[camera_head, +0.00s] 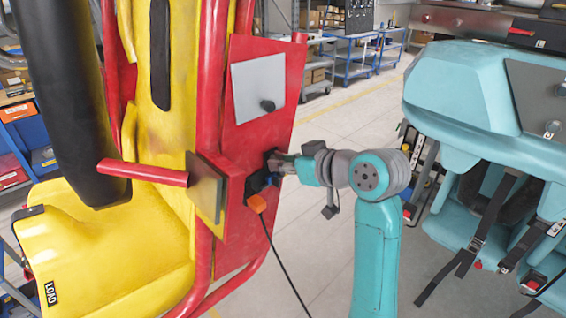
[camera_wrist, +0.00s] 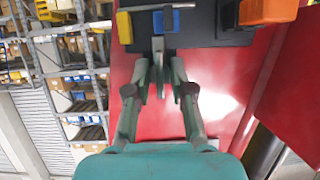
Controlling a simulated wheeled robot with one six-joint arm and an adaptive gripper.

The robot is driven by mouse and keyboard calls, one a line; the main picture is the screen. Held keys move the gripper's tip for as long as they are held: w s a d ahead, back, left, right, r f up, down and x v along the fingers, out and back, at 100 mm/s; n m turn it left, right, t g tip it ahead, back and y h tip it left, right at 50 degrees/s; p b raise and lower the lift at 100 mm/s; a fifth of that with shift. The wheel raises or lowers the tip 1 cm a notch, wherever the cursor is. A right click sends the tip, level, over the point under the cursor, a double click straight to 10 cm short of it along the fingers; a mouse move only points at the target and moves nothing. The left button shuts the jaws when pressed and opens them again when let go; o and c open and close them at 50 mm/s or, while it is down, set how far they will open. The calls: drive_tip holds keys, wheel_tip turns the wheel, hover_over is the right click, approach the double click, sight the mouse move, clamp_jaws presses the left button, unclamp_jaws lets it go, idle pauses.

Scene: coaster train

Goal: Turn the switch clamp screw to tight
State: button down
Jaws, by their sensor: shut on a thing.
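My gripper (camera_head: 275,163) reaches in from the right to the side of the red panel (camera_head: 252,110). In the wrist view its two fingers (camera_wrist: 158,62) come together on a small grey part at the edge of a dark block (camera_wrist: 200,24). This part appears to be the switch clamp screw, mostly hidden by the fingertips. Its turn position cannot be made out. A short blue piece (camera_wrist: 167,20) and a grey bar lie just beyond the fingertips, with a yellow block (camera_wrist: 124,27) to their left.
An orange block (camera_head: 257,203) with a black cable hangs just below my gripper; it fills the top right of the wrist view (camera_wrist: 268,10). A yellow seat (camera_head: 110,235) and red tubes stand left. A teal car (camera_head: 470,90) with straps is close behind my arm at right.

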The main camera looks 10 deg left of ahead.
drive_tip(key=shift+w+d+f+m+g+y, duration=0.1)
drive_tip(key=shift+m+g+y, duration=0.65)
drive_tip(key=shift+m, duration=1.2)
drive_tip(key=shift+w+f+m+g+y, duration=0.1)
drive_tip(key=shift+m+g+y, duration=0.3)
drive_tip(key=shift+m+y, duration=1.15)
drive_tip(key=shift+d+f+m+g+y, duration=0.1)
drive_tip(key=shift+m+g+y, duration=0.5)
drive_tip(key=shift+m, duration=1.7)
drive_tip(key=c, duration=1)
unclamp_jaws()
drive_tip(key=shift+r, duration=0.1)
drive_tip(key=v, duration=1.2)
